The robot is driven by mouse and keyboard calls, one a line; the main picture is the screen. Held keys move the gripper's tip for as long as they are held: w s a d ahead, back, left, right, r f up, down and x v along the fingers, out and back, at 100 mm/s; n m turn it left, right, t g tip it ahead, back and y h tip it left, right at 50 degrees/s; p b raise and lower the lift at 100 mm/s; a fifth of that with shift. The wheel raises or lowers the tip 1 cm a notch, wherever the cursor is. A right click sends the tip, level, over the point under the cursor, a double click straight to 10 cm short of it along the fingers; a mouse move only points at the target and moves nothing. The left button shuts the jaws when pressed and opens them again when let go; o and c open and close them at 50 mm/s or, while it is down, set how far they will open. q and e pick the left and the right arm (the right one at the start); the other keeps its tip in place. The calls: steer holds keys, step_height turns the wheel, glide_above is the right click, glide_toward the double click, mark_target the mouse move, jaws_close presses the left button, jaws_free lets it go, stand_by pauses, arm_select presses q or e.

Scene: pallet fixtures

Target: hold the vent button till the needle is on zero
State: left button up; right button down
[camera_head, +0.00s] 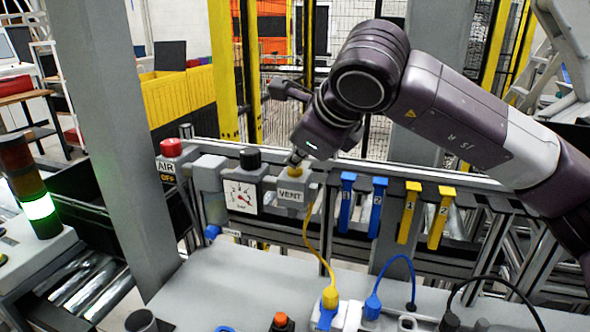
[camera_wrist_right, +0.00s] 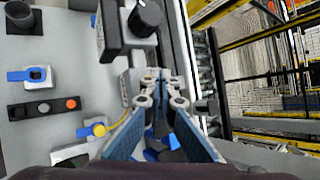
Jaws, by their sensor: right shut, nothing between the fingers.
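The vent unit (camera_head: 290,192) is a grey box labelled VENT on the rail, with a yellow button (camera_head: 295,171) on top. My right gripper (camera_head: 297,158) is shut and empty, its tips pointing down at the button. They look to be on it or just above it; I cannot tell whether it is pressed. The pressure gauge (camera_head: 241,197) has a white face left of the vent unit; a red mark shows on its dial, but the needle reading is too small to tell. In the wrist view the right gripper's fingers (camera_wrist_right: 160,75) come together, hiding the button. My left gripper is out of view.
A red AIR knob (camera_head: 171,148) sits left of the gauge, and a black knob (camera_head: 250,158) above it. Blue tags (camera_head: 346,202) and yellow tags (camera_head: 408,212) hang right of the vent unit. A yellow cable (camera_head: 311,245) runs down to the grey table (camera_head: 220,280).

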mark_target(296, 171)
steer(key=shift+f, duration=0.3)
stand_by(1.4)
steer(key=shift+r, duration=0.1)
stand_by(2.6)
steer(key=shift+r, duration=0.9)
steer(key=shift+w+r, duration=0.1)
steer(key=shift+r, duration=0.05)
steer(key=shift+r+p, duration=1.5)
steer(key=shift+r, duration=0.9)
